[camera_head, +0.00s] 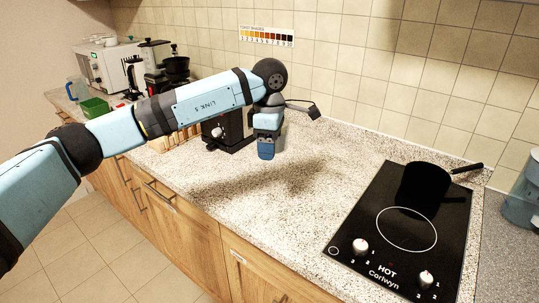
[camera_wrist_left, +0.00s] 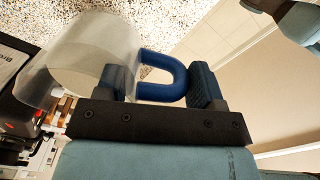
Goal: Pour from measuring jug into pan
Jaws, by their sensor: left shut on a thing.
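The black pan (camera_head: 424,188) sits on the back of the black hob (camera_head: 345,232), its handle pointing right. My left gripper (camera_head: 266,150) is over the counter, left of the hob and well apart from the pan. In the left wrist view, my left gripper (camera_wrist_left: 160,88) is shut on the blue handle (camera_wrist_left: 163,62) of the clear measuring jug (camera_wrist_left: 85,55). The jug body lies to the left of the fingers there. I cannot make out the jug's body at the gripper in the head view, nor any contents. My right gripper is not in view.
A black and silver appliance (camera_head: 236,128) stands behind my left forearm. A green box (camera_head: 95,107), a clear blue-handled container (camera_head: 77,89) and other appliances stand at the far left. A blue container (camera_head: 522,196) is at the right edge. The counter (camera_head: 300,190) before the hob is clear.

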